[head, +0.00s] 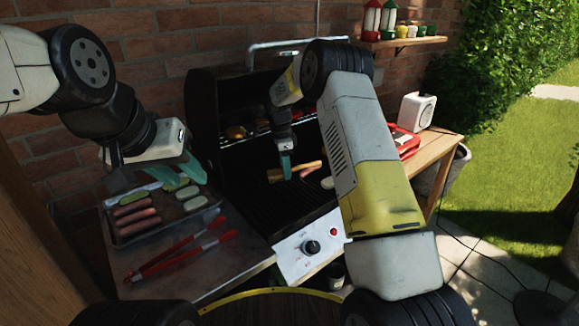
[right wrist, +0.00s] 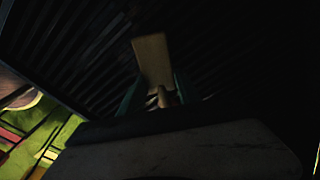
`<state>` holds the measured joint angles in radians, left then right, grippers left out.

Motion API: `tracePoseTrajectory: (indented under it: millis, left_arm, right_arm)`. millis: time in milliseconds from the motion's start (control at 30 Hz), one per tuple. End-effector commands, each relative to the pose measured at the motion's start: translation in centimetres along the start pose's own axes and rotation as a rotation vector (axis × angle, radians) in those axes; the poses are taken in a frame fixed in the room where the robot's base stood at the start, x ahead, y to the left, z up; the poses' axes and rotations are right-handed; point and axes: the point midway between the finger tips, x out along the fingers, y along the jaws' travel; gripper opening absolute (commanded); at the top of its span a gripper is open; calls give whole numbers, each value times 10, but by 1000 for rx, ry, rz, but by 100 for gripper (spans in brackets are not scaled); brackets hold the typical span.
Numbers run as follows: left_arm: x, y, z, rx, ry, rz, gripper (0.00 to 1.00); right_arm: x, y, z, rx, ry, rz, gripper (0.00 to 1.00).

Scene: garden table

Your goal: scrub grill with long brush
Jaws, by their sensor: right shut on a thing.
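The black grill (head: 205,110) stands open in the head view, with its dark slatted grate (head: 262,208) below the raised lid. My right gripper (head: 287,172) is over the grate and shut on the wooden brush (head: 308,169). In the right wrist view the brush (right wrist: 152,60) shows as a pale wooden block, with a narrow part between the green fingers of the gripper (right wrist: 160,95). The dark picture does not show whether its bristles touch the grate. My left gripper (head: 158,178) is open and empty, above the food tray at the left.
The tray (head: 125,240) holds sausages and green slices. Red-handled tongs (head: 180,258) lie before it on the side shelf. Food lies on the grill's upper rack (head: 238,140). A white box (head: 417,111) and a red item (head: 403,141) stand on the wooden table at the right.

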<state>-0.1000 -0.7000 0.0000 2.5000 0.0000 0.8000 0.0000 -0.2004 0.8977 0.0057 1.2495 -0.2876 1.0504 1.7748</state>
Motion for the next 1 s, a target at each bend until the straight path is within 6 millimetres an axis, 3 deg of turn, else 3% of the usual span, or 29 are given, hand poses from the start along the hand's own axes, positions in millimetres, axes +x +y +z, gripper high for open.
tracePoseTrajectory:
  millis: [433,767,1000]
  left_arm:
    - [0,0,0,0,0,0,36]
    - [0,0,0,0,0,0,36]
    - [0,0,0,0,0,0,36]
  right_arm:
    - [-1,-38,19,-2,0,-1,0]
    - [-1,-11,6,0,-1,1,0]
    - [0,20,-9,1,-1,0,0]
